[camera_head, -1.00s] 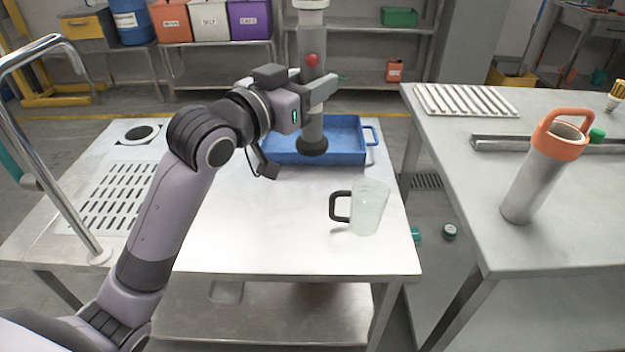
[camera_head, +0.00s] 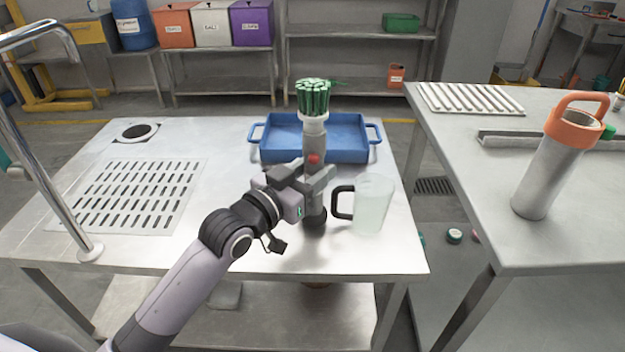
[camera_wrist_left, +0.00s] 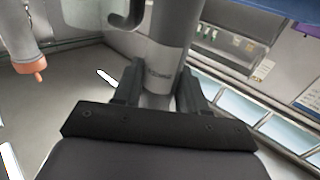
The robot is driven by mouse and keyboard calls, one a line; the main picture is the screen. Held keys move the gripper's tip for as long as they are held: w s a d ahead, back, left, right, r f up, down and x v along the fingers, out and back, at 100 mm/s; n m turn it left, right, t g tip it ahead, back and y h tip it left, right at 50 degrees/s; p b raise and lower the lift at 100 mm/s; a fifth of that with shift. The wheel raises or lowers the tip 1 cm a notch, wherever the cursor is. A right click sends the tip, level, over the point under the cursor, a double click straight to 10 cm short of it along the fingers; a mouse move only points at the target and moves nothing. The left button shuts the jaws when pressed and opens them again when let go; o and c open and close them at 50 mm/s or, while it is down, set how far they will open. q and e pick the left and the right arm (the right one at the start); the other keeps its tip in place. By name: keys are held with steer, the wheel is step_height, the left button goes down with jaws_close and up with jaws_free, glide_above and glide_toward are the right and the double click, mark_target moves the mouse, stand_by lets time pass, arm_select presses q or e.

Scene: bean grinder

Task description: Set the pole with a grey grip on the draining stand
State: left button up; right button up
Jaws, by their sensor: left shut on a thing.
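The pole (camera_head: 314,147) has a grey body, a red button, a white collar, green bristle-like tufts on top and a dark foot. My left gripper (camera_head: 312,185) is shut around its grey body and holds it upright, just left of the clear jug (camera_head: 372,206). I cannot tell whether its foot touches the table. In the wrist view, the pole (camera_wrist_left: 170,45) stands between the fingers of my left gripper (camera_wrist_left: 160,90). A white slatted rack (camera_head: 470,98), which may be the draining stand, lies on the right table. My right gripper is not in view.
A blue tray (camera_head: 285,137) sits behind the pole. A slotted drain panel (camera_head: 130,195) and a metal rail (camera_head: 45,150) are at the left. A grey flask with an orange lid (camera_head: 545,175) stands on the right table (camera_head: 490,220). A gap separates the tables.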

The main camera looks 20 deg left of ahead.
arm_select(q)
steer(key=shift+f, duration=0.6)
steer(key=shift+f, duration=0.15)
steer(key=o, duration=1.1)
steer(key=shift+o, duration=0.2)
steer(key=v, duration=1.2)
steer(key=shift+p, duration=0.4)
